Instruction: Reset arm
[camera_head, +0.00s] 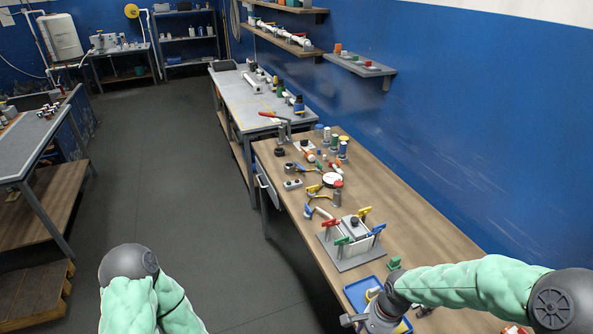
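My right arm comes in from the right over the near end of the wooden bench (425,238). My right gripper (362,321) is low at the bottom edge, over or beside a blue tray (355,287); its fingers are small and partly cut off, so I cannot tell whether they are open or shut. My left arm shows at the bottom left over the floor, with its dark joint and green sleeve; its gripper is out of view.
Pliers, a red-and-white round item (332,180) and several small bottles (343,148) lie farther along the bench. A small green part (394,263) lies near my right arm. The blue wall bounds the right. A grey table (28,145) stands left; the floor between is clear.

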